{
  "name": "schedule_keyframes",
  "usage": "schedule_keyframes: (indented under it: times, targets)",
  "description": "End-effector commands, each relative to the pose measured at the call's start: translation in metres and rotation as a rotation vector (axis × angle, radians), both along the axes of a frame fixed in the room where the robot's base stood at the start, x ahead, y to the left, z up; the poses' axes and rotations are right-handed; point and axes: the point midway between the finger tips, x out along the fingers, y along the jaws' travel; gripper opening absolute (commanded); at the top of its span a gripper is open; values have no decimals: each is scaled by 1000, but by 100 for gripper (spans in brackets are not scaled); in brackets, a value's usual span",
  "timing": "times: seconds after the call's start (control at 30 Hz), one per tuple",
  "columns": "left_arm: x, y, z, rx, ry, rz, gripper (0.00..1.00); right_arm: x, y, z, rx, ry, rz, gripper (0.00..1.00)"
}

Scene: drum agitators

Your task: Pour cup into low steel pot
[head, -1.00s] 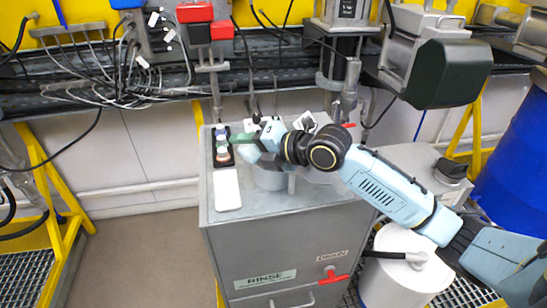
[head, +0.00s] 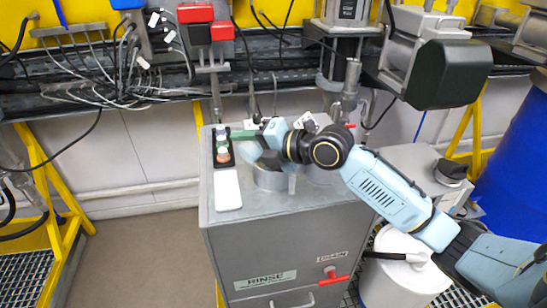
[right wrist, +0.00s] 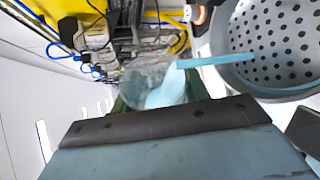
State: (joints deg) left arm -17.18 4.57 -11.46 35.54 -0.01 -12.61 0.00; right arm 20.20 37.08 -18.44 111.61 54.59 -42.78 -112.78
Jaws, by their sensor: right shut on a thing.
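My right gripper (head: 245,138) reaches in from the right, shut on a clear cup (head: 251,150). The cup is tilted above the left part of the steel cabinet. In the right wrist view the cup (right wrist: 148,78) holds light blue contents. A straight light blue strip (right wrist: 215,61) runs from it across a steel vessel with a perforated bottom (right wrist: 270,40); it looks like a stream. The low steel pot (head: 270,180) stands on the cabinet just below and right of the cup, partly hidden by my gripper. My left gripper is out of view.
The cabinet top (head: 255,205) carries a white pad (head: 227,190) and a black tray (head: 222,148) of small round items at left. Another steel vessel is mostly hidden under my right arm. A blue drum (head: 515,150) stands at far right.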

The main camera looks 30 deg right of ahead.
Motion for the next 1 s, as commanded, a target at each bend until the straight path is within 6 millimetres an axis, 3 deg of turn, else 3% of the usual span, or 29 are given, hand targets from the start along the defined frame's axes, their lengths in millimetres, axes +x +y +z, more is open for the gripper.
schedule_keyframes:
  times: [1.0]
  targets:
    - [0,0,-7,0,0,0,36,3,-9,14,105,34,-1,21]
